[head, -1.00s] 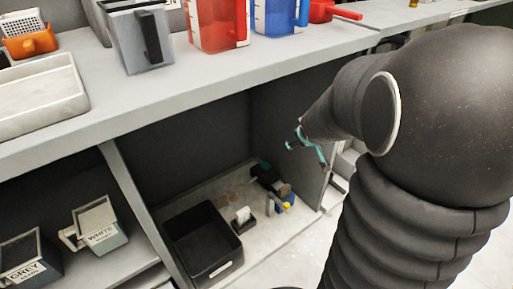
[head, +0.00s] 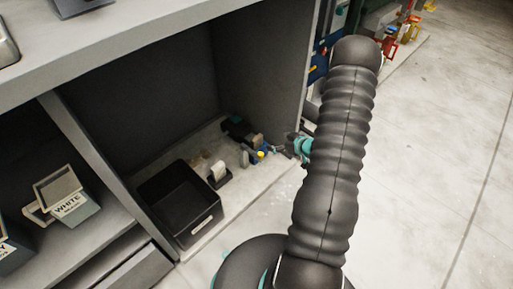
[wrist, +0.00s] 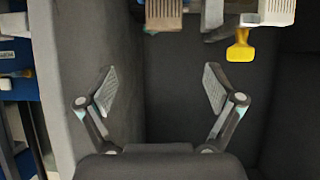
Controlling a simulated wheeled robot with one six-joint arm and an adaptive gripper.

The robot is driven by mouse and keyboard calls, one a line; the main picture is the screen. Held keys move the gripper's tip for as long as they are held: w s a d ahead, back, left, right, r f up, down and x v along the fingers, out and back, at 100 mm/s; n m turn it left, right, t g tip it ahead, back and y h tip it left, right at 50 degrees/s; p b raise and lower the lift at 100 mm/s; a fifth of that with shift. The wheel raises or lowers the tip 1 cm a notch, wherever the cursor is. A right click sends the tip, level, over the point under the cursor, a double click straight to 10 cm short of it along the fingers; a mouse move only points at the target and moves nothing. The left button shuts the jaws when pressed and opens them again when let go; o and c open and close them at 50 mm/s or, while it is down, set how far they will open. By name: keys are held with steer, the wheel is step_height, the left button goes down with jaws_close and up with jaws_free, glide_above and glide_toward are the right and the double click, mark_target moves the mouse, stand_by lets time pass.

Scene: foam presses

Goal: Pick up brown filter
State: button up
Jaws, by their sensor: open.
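A brown, ribbed block that looks like the brown filter (wrist: 163,10) shows at the top edge of the wrist view, partly cut off. In the head view, a small brown piece (head: 257,140) stands among small items on the shelf floor, near the right panel. My gripper (head: 291,148) is just right of these items, low at the compartment's front. In the wrist view my gripper (wrist: 160,88) has its fingers spread with nothing between them. The brown block lies beyond the fingertips, apart from them.
A cream ribbed block (wrist: 276,10) and a yellow piece (wrist: 240,46) are right of the brown block. A black bin (head: 182,207) and a white block (head: 218,172) stand left of the items. The right side panel (head: 268,75) is close to my gripper. Open floor (head: 430,150) lies right.

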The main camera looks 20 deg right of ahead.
steer(key=f, duration=0.2)
glide_toward(258, 138)
steer(key=shift+y, duration=0.3)
steer(key=x, duration=0.2)
steer(key=b+x, duration=0.1)
steer(key=x, duration=0.2)
steer(key=shift+f, duration=0.55)
steer(key=shift+r+x, duration=0.15)
steer(key=shift+x, duration=1.15)
steer(key=shift+r+x, duration=0.15)
steer(key=shift+x, duration=1.15)
steer(key=shift+w, duration=0.2)
steer(key=c, duration=1.7)
